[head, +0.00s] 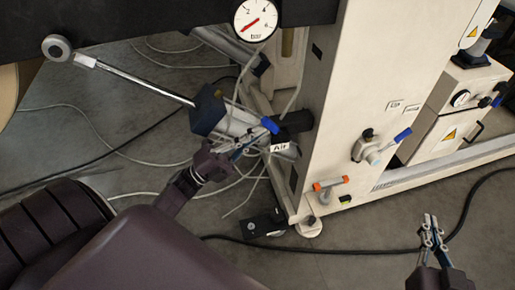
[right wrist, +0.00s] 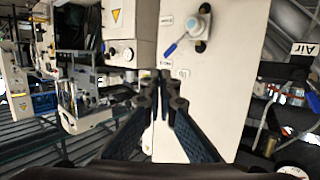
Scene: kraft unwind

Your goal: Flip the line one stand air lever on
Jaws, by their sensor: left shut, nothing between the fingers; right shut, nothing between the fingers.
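A blue lever (head: 270,125) sits beside a dark fitting on the stand, just above a white tag reading "Air" (head: 281,147). The tag also shows in the right wrist view (right wrist: 304,48). My left gripper (head: 246,145) is shut and empty, its fingertips close to the blue lever's left side; I cannot tell if they touch. My right gripper (head: 431,222) is shut and empty, low over the floor at the right, well apart from the lever. In the right wrist view its fingertips (right wrist: 160,92) meet in front of the pale panel.
The stand's pale panel (head: 350,85) carries a valve with another blue handle (head: 402,136) and an orange-handled lever (head: 329,183). A round gauge (head: 255,20) hangs at the top. A cylinder with a rod (head: 147,82) lies left of the lever. Hoses and a black cable cross the floor.

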